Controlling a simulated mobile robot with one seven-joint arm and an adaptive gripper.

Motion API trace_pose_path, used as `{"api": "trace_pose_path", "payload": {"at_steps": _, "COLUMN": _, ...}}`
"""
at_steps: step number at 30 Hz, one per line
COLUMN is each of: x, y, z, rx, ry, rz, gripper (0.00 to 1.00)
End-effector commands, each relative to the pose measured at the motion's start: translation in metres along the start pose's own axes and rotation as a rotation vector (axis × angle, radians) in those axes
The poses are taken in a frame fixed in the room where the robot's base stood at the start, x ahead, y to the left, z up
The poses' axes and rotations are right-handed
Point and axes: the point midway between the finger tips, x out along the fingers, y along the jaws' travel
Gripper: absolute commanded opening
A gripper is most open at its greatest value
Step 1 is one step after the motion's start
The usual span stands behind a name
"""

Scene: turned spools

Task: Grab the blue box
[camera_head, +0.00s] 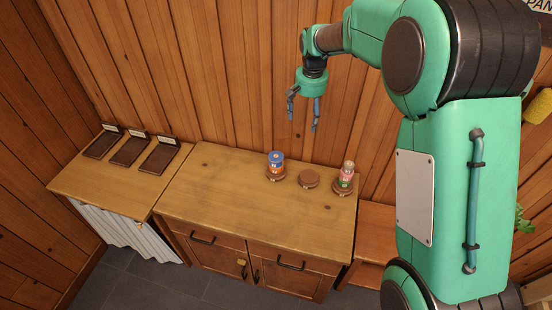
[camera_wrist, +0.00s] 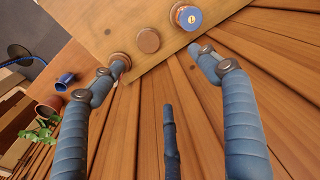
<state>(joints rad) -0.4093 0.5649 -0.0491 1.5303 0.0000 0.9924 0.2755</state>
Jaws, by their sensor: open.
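The blue box (camera_head: 276,160) looks like a short round container with an orange band and stands upright on a brown turned stand on the wooden counter. It also shows from above in the wrist view (camera_wrist: 188,17), at the top right. My gripper (camera_head: 302,122) hangs open and empty above the back of the counter, to the right of the blue box and higher than it. In the wrist view my spread blue fingers (camera_wrist: 158,55) are apart from the box, with the right fingertip below it in the picture.
A middle stand (camera_head: 308,179) is empty. A pink and green container (camera_head: 347,174) stands on the right stand. Dark trays (camera_head: 130,151) with cards lie on the left counter. The plank wall (camera_head: 235,90) rises close behind. The main counter's left part (camera_head: 205,190) is clear.

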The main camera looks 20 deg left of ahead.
Motion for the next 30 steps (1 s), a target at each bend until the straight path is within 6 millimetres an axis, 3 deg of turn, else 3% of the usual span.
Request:
{"api": "trace_pose_path", "payload": {"at_steps": 12, "x": 0.104, "y": -0.078, "z": -0.031, "rx": -0.025, "ry": -0.071, "rz": 0.017, "gripper": 0.75}}
{"api": "trace_pose_path", "payload": {"at_steps": 18, "x": 0.142, "y": -0.103, "z": -0.035, "rx": -0.033, "ry": -0.092, "rz": 0.024, "gripper": 0.75}}
{"api": "trace_pose_path", "payload": {"at_steps": 24, "x": 0.157, "y": -0.113, "z": -0.036, "rx": -0.035, "ry": -0.1, "rz": 0.026, "gripper": 0.75}}
{"api": "trace_pose_path", "payload": {"at_steps": 30, "x": 0.158, "y": -0.113, "z": -0.036, "rx": -0.035, "ry": -0.1, "rz": 0.026, "gripper": 0.75}}
